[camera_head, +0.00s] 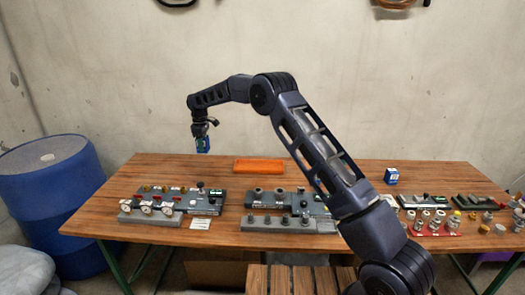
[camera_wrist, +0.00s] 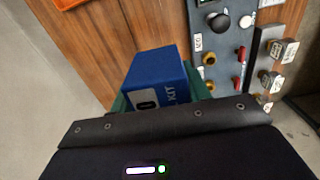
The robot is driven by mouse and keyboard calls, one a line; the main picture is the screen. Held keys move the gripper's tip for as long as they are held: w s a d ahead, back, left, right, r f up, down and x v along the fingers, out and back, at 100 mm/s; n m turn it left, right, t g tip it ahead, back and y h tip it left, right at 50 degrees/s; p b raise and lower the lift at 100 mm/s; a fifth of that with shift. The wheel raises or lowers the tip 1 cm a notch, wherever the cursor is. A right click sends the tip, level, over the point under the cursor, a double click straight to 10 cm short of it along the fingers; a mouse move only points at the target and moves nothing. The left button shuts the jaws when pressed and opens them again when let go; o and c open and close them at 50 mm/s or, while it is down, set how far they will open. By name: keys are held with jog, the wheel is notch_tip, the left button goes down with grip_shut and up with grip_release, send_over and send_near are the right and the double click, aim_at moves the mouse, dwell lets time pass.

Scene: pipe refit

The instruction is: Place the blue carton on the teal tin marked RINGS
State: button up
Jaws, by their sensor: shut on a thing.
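My gripper (camera_head: 202,136) is shut on a blue carton (camera_wrist: 153,68), held in the air above the back left of the table. The carton has a white label and lettering that seems to read KIT; it also shows small below the gripper in the head view (camera_head: 203,147). Dark teal surfaces (camera_wrist: 197,84) show beside the carton in the wrist view; I cannot tell whether they are gripper fingers or something else. A second blue box (camera_head: 391,176) with a white patch stands on the table at right. I cannot make out a tin marked RINGS.
An orange tray (camera_head: 258,166) lies at the table's back middle. Grey fixture boards with gauges and valves (camera_head: 205,203) stand at left, more boards (camera_head: 290,200) in the middle. Small fittings crowd the right. A blue barrel (camera_head: 50,190) stands left of the table. The back left wood is bare.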

jog(key=w+d+r+m, duration=0.25)
jog(key=w+d, duration=0.25)
jog(key=d, duration=0.6)
jog(key=w+d+r+m, duration=0.1)
jog(key=w+d+m, duration=0.2)
jog(key=w+d, duration=0.55)
jog(key=w+d+r+m, duration=0.1)
jog(key=w+d+m, duration=0.2)
jog(key=d, duration=1.1)
jog(key=d+r+m, duration=0.2)
jog(key=d+m, duration=0.3)
jog(key=d, duration=1.4)
jog(key=d+r+m, duration=0.3)
jog(key=d+m, duration=0.1)
jog(key=d, duration=1.5)
jog(key=f, duration=2)
jog(key=shift+s+d, duration=0.25)
jog(key=shift+f, duration=0.15)
jog(key=o, duration=1)
jog(key=shift+c, duration=0.2)
